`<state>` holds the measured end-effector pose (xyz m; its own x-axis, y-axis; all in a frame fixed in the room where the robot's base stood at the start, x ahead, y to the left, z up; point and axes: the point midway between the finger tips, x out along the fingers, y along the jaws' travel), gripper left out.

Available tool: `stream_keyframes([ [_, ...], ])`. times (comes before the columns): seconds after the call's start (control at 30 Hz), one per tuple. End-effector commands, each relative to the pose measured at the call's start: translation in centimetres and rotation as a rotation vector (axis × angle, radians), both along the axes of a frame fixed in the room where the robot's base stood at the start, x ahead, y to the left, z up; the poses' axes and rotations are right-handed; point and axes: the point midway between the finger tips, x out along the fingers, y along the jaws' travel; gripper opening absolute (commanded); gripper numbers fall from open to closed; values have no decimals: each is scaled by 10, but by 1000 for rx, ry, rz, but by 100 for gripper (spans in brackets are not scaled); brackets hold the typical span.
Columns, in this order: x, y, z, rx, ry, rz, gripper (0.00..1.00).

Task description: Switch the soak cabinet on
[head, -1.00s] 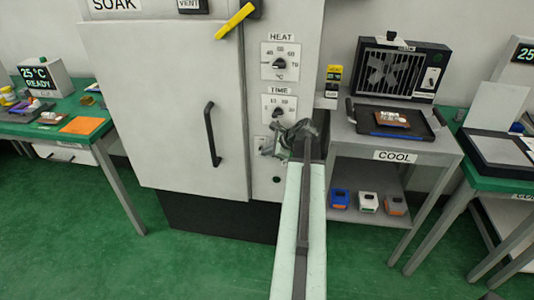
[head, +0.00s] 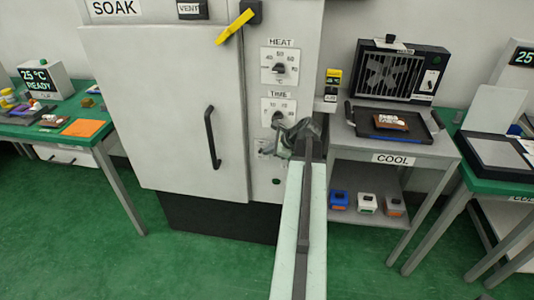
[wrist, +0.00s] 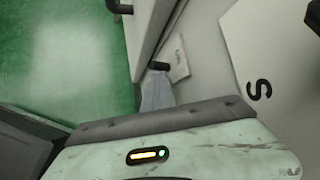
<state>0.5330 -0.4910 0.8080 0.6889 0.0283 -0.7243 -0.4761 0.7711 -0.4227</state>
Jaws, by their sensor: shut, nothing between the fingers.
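The soak cabinet (head: 170,110) is a tall pale cabinet with a closed door and a black vertical handle (head: 212,138). Its front strip carries a HEAT dial (head: 279,68) and a TIME dial (head: 278,112). Below TIME is a small switch plate (head: 263,147), mostly hidden behind my gripper (head: 284,150). My gripper is shut and empty, at the plate. In the wrist view, the fingertips (wrist: 156,88) are close to a short black lever (wrist: 159,67) on a small marked plate (wrist: 179,60). I cannot tell whether they touch it or which way it is set.
The COOL table (head: 440,155) stands right of the cabinet, with a fan unit (head: 400,70) and a dark tray (head: 365,128). A green-topped table (head: 85,130) is at left. Floor in front is clear.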

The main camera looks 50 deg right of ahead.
Motion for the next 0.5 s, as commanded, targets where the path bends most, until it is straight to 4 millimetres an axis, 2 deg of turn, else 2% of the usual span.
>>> stream_keyframes([
  [0.03,-4,1,12,2,0,0,0],
  [0.3,-40,-1,43,4,21,8,0],
  [0.5,-49,-2,44,3,27,13,0],
])
